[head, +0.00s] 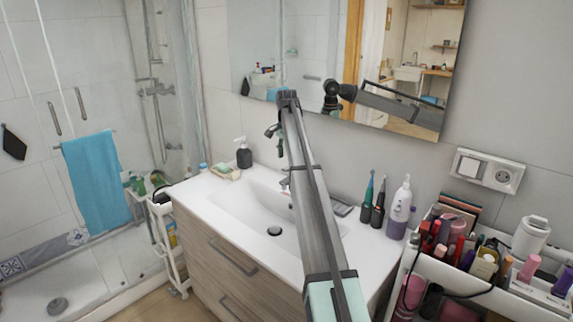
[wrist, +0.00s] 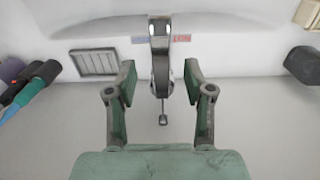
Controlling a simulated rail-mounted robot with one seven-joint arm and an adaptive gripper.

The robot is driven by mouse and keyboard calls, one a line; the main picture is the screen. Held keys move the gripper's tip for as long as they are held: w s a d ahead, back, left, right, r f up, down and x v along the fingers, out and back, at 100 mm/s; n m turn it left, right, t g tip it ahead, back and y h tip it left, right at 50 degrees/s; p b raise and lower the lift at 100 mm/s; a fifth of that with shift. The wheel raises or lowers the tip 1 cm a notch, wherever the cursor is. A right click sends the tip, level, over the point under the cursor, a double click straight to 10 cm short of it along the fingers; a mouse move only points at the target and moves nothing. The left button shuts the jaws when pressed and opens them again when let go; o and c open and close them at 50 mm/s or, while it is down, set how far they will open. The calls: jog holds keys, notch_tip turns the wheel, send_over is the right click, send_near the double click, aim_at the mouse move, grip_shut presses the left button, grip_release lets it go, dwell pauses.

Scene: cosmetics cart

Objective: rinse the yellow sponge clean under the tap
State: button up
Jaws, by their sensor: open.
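My gripper (wrist: 160,82) is open in the wrist view, with green fingers on either side of the chrome tap (wrist: 160,40); no contact shows. In the head view my gripper (head: 278,140) hangs from the arm above the back of the sink, small and partly hidden. The tap (head: 285,183) shows there beside my arm, above the white basin (head: 245,208). I cannot make out a clearly yellow sponge. A small beige tray (head: 234,175) with a greenish item (head: 223,169) stands at the back left of the counter. No running water is visible.
A dark soap bottle (head: 244,153) stands beside the tray. Toothbrushes (head: 378,205), a white-and-purple bottle (head: 400,208) and a grey dish (wrist: 95,63) stand on the tap's other side. A crowded cosmetics cart (head: 480,255) is at right. The mirror (head: 250,50) is behind.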

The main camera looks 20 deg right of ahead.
aim_at(286, 168)
jog(key=shift+f+p, duration=0.45)
jog(key=shift+f, duration=2.1)
grip_shut()
jog(key=shift+a, duration=0.1)
